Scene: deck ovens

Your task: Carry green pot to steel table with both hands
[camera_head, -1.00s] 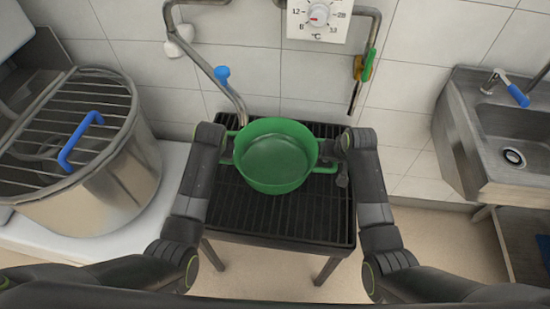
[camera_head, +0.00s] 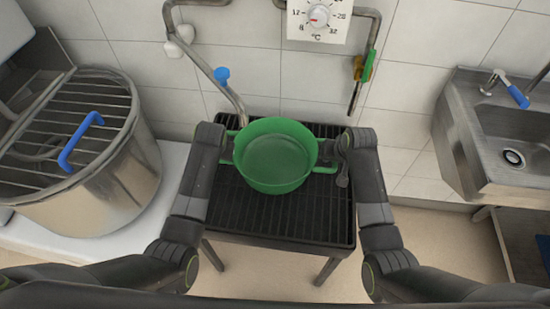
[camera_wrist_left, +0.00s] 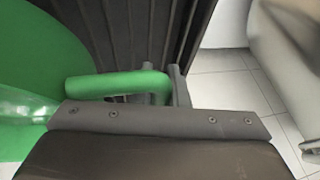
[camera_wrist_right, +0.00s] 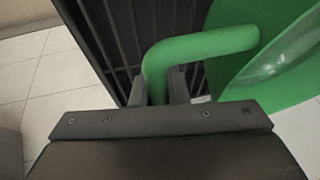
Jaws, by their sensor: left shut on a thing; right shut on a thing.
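The green pot (camera_head: 275,160) is upright and open-topped, over the black slatted stand (camera_head: 275,218). I cannot tell whether its bottom touches the slats. My left gripper (camera_head: 228,158) is shut on the pot's left handle, which shows in the left wrist view as a green bar (camera_wrist_left: 118,84). My right gripper (camera_head: 332,158) is shut on the right handle, a bent green bar (camera_wrist_right: 200,46) in the right wrist view. The gripper fingers are partly hidden behind the wrists. The pot looks empty. I cannot make out a separate steel table.
A large steel mixer bowl (camera_head: 115,165) with a wire guard and blue handle stands close on the left. A steel sink (camera_head: 505,145) hangs at the right. Pipes (camera_head: 215,70) and a dial box (camera_head: 318,18) are on the tiled wall behind. Floor is clear in front.

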